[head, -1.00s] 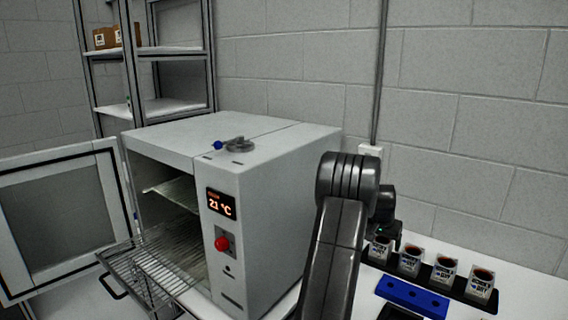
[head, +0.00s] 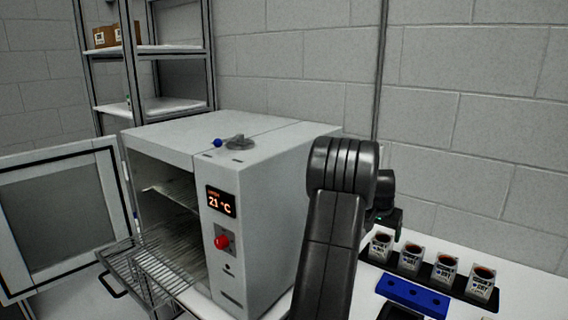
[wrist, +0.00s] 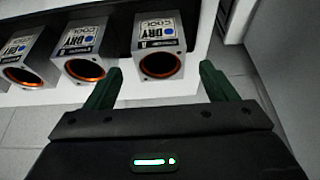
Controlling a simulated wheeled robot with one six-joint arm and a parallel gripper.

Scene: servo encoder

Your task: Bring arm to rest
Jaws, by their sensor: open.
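My gripper (wrist: 160,88) is open and empty in the wrist view, its two green fingers apart. Beyond the fingers stand several square canisters with orange-rimmed round openings and "DRY" labels, such as one canister (wrist: 158,40). In the head view my dark arm rises at the centre right. Its wrist end is partly hidden behind the arm's thick joint, and the fingers are not clear there. The canisters stand in a row on a black strip at the right, such as the end canister (head: 482,281).
A white oven (head: 262,205) stands left of my arm with its door (head: 62,215) open and a wire rack (head: 150,262) pulled out. Its display reads 21 °C. A blue block (head: 413,297) with holes lies before the canisters. Shelves (head: 165,107) stand behind.

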